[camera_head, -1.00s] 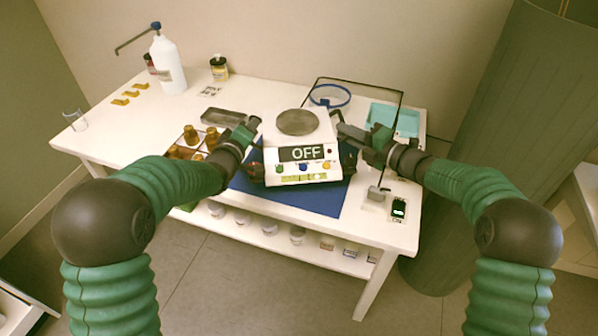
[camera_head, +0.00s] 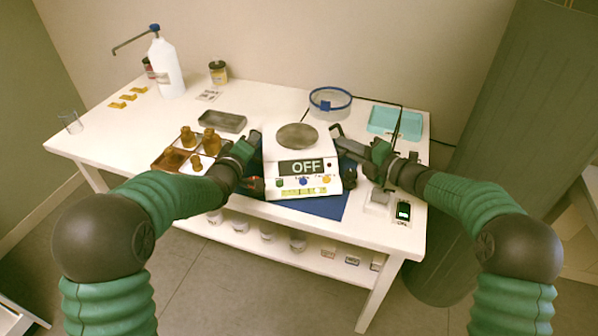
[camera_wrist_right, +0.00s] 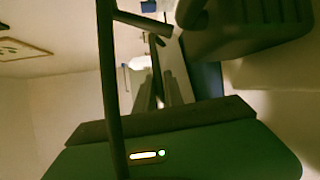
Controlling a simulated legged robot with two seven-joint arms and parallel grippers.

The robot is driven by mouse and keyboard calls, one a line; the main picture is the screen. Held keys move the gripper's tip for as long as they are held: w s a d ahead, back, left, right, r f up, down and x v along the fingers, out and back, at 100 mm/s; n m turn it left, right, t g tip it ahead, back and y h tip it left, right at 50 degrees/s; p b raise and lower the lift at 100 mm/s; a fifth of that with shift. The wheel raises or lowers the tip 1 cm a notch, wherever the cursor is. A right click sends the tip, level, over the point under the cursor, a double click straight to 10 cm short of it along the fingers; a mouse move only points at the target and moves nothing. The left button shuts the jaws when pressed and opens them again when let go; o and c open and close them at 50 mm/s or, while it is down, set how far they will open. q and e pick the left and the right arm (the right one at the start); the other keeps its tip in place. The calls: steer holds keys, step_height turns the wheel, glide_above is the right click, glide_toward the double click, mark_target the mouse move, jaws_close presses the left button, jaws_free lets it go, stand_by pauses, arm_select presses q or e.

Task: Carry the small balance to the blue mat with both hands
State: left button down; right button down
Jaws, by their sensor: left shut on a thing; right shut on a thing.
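The small balance (camera_head: 302,165) is white, with a round grey pan on top and a display reading OFF. It is upright in the head view, over the blue mat (camera_head: 325,208), whose front part shows below it. Whether its base touches the mat is hard to tell. My left gripper (camera_head: 256,152) is shut on the balance's left side. My right gripper (camera_head: 340,143) is shut on its right side. The wrist view is dark and close; dark bars cross it and it does not clearly show the grip.
Brown bottles (camera_head: 188,137) stand in a tray left of my left gripper, with a grey tray (camera_head: 222,121) behind. A blue-rimmed round container (camera_head: 330,101) and teal tray (camera_head: 395,120) stand behind right. A small device (camera_head: 403,210) lies near the right edge. The table's left is fairly clear.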

arm_select(q)
steer(key=c, duration=1.5)
jaws_free()
steer(key=shift+s+r+p, duration=0.1)
steer(key=shift+p, duration=0.25)
arm_select(e)
steer(key=c, duration=1.4)
jaws_free()
steer(key=shift+s+r, duration=0.1)
steer(key=shift+c, duration=0.2)
arm_select(q)
steer(key=v, duration=1)
steer(key=shift+s+a, duration=0.1)
steer(key=shift+s, duration=0.8)
arm_select(e)
steer(key=shift+d, duration=0.15)
steer(key=v, duration=1.1)
steer(key=shift+s+d+r, duration=0.1)
steer(key=shift+s+d, duration=0.15)
steer(key=shift+d, duration=0.05)
